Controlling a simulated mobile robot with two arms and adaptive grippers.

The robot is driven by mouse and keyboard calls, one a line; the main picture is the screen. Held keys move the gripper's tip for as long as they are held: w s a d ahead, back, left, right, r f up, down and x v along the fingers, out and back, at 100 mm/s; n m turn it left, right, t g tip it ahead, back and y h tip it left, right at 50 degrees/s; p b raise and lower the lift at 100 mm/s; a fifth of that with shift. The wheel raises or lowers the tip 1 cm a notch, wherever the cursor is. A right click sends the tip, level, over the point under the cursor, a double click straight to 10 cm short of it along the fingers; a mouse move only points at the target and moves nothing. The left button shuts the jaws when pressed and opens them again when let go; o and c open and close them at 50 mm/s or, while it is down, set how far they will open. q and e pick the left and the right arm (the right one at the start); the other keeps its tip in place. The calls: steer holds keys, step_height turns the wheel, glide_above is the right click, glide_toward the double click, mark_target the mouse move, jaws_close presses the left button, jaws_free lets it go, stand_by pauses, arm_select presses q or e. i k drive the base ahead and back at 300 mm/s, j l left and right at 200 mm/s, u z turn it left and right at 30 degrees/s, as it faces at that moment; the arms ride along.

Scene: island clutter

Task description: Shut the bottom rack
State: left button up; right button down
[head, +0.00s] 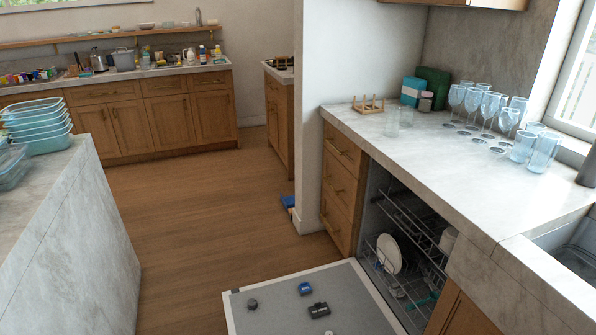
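The dishwasher stands open under the right counter. Its door (355,285) is folded down flat, low over the floor, with a few small dark and blue items on its inner face. The bottom rack (405,285) is a wire rack inside the dishwasher opening. It holds a white plate (389,254) standing on edge and some teal items. How far the rack sticks out is hard to tell. A top rack (410,220) sits above it. Neither of my grippers shows in the head view.
The right counter (430,150) carries several glasses (487,110) and a small wooden rack (368,105). A sink (578,262) is at the lower right. An island (75,235) with stacked containers (38,125) stands left. Wooden floor (215,220) between is mostly clear.

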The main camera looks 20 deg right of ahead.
mark_target(382, 266)
steer(key=z, duration=1.25)
